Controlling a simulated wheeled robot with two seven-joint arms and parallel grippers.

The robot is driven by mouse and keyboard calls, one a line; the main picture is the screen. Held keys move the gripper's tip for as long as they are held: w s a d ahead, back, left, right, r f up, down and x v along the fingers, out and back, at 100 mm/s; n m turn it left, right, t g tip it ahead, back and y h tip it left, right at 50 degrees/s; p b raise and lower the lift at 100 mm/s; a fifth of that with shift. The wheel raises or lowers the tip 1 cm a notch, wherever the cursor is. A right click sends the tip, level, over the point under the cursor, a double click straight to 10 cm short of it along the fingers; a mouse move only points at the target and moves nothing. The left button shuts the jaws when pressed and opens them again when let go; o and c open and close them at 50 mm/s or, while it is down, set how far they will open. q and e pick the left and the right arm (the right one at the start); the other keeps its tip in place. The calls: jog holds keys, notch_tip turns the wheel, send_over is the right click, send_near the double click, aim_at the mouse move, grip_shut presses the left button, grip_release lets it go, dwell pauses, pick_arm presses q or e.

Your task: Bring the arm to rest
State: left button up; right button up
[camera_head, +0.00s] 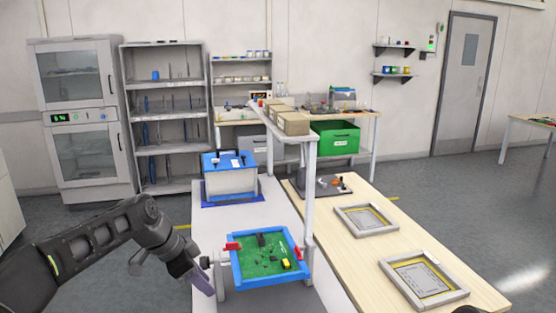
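My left arm comes in from the left, with its gripper (203,278) pointing down at the left side of a blue-framed green board (264,260). The gripper is beside the frame's left edge; I cannot tell whether it touches. Its fingers are small and partly overlapped, so their opening is unclear. The board carries dark parts and a yellow part, with red clips at its left and right. My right gripper does not show clearly; only a small dark shape is at the bottom right edge.
A blue-topped box (230,178) stands behind the board on the white table (225,222). A grey post (309,200) rises right of the board. Two framed trays (345,222) (460,293) lie on the wooden table (400,232). Behind are a green crate (335,139) and shelving (165,112).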

pick_arm(q)
jog(key=s+d+f+n+t, duration=0.1)
jog(key=s+d+f+n, duration=0.15)
jog(key=f, duration=0.55)
jog(key=s+d+f+n, duration=0.15)
jog(key=f+n, duration=0.25)
jog(key=f, duration=0.4)
jog(key=s+d+f+n+t, duration=0.1)
jog(key=d+f+n, duration=0.25)
jog(key=f, duration=0.45)
jog(key=s+f+n+g, duration=0.1)
jog(key=s+f, duration=0.4)
jog(key=s, duration=0.5)
jog(key=s+d+f+n+g, duration=0.1)
jog(key=s+f, duration=0.4)
jog(key=s, duration=0.5)
jog(key=s+d+f+n+g, duration=0.1)
jog(key=s+f, duration=0.4)
jog(key=s, duration=0.5)
jog(key=shift+d+f+n+g+y, duration=0.25)
jog(key=shift+n+g+y, duration=0.05)
jog(key=shift+n+g, duration=0.35)
jog(key=shift+w+d, duration=0.1)
